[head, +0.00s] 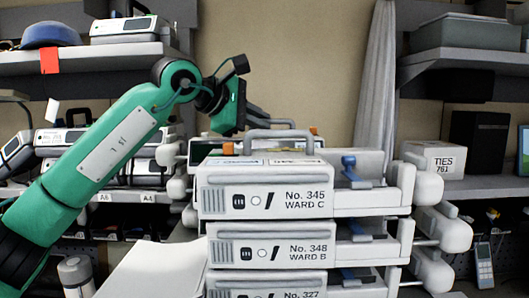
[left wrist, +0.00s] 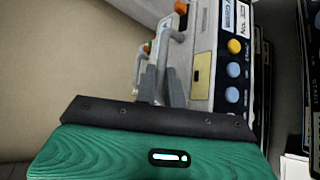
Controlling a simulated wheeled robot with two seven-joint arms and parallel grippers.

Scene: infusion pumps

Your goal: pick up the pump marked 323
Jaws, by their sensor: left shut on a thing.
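My left gripper (head: 268,119) reaches in from the left, above and behind the front stack. In the left wrist view its grey fingers (left wrist: 162,86) are shut on the grey carry handle of a pump (left wrist: 203,62). That pump has yellow and blue buttons and an orange part; its number cannot be read. In the head view it is mostly hidden behind the front stack. I see no mark 323. The readable pumps are No. 345 (head: 265,198) on top, No. 348 (head: 265,250) below it and No. 327 (head: 265,289) at the bottom edge. My right gripper is out of view.
The front stack stands in a white rack with rounded posts (head: 443,232). Shelves at left (head: 110,53) and right (head: 470,62) hold more equipment. A white box marked TIES 761 (head: 433,158) sits at right. Bare wall is behind my left gripper.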

